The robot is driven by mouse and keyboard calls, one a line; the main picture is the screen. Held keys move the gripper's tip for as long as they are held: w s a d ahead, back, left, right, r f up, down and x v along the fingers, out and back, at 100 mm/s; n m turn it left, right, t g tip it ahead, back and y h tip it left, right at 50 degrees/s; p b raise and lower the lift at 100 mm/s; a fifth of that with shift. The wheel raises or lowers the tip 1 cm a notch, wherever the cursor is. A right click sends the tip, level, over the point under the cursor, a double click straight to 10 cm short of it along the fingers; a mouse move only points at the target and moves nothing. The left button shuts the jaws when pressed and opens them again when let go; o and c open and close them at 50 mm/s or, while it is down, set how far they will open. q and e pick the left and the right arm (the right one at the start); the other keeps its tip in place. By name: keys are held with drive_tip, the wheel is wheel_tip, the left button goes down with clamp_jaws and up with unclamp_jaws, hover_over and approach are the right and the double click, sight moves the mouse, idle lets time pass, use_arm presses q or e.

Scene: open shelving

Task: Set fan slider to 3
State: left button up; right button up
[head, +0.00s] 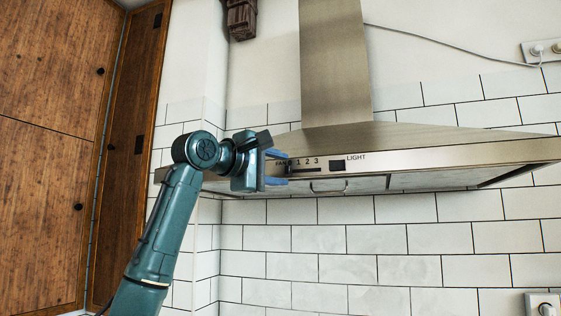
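The range hood (440,155) is a steel canopy on the tiled wall. Its front strip carries the word FAN, the digits 1, 2 and 3, and a dark slider slot (305,170) beneath them. A dark part that may be the slider knob shows at the slot's left end, by my fingertips; its exact setting is hard to tell. My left gripper (286,168) is at the left end of the slider, with its two blue fingers apart, one above and one below slot height. I cannot tell whether it touches the hood. My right gripper is out of view.
A dark square light switch (337,165) marked LIGHT sits right of the slider. Wooden cabinet doors (50,160) stand at the left. A dark brown object (241,18) hangs at the top. The space below the hood is clear.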

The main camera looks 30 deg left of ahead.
use_arm(q)
drive_tip(key=shift+w+d, duration=0.1)
drive_tip(key=shift+w, duration=0.5)
clamp_jaws()
